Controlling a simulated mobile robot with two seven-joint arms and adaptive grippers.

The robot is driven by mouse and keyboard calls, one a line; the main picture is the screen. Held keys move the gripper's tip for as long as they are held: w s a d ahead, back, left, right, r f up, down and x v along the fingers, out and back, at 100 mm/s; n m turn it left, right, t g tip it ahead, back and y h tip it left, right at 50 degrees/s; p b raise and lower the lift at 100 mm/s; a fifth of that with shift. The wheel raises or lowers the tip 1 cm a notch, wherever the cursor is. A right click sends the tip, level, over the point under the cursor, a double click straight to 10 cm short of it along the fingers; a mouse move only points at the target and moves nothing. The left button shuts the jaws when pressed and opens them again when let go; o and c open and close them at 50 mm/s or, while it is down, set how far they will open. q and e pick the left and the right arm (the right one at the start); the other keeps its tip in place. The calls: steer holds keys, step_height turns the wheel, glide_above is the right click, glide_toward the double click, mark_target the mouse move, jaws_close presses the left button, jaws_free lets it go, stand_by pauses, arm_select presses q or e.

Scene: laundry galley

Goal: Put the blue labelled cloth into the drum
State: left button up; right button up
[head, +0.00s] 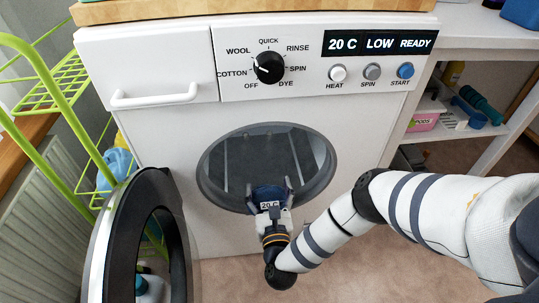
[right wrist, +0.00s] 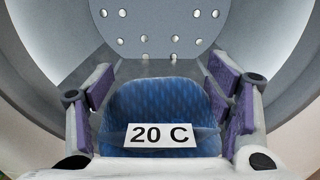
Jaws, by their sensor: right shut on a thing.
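The blue cloth (head: 267,193) carries a white label reading "20 C". My right gripper (head: 271,190) is shut on it at the lower part of the drum opening. In the right wrist view the cloth (right wrist: 165,105) sits between the two purple-padded fingers of the gripper (right wrist: 163,95), with the drum's inside ahead. The drum (head: 240,160) is a dark round opening in the washer front; its perforated grey back wall (right wrist: 160,22) shows in the right wrist view. The round door (head: 110,240) stands open at the left. My left gripper is not in view.
The washer's panel has a dial (head: 269,68) and a display (head: 378,43) reading "20 C LOW READY". A closed drawer (head: 150,75) is at upper left. A green rack (head: 60,90) stands left. Shelves with a pink box (head: 424,120) are at right.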

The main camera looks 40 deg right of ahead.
steer(key=w+d+f+b, duration=0.1)
steer(key=w+d+b, duration=0.1)
steer(key=w+b, duration=0.1)
steer(key=w+d+f+b, duration=0.1)
steer(key=w+d+b, duration=0.2)
steer(key=w, duration=0.2)
steer(key=w+d+f+b, duration=0.2)
steer(key=w+d+b, duration=0.1)
steer(key=w+b, duration=0.1)
steer(key=shift+w+f, duration=0.1)
steer(key=shift+w, duration=0.45)
steer(key=shift+f+b, duration=0.35)
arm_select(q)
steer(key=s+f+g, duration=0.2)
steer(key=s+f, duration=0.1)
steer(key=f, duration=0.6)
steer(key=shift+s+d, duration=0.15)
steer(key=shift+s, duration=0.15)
arm_select(e)
steer(key=o, duration=1.6)
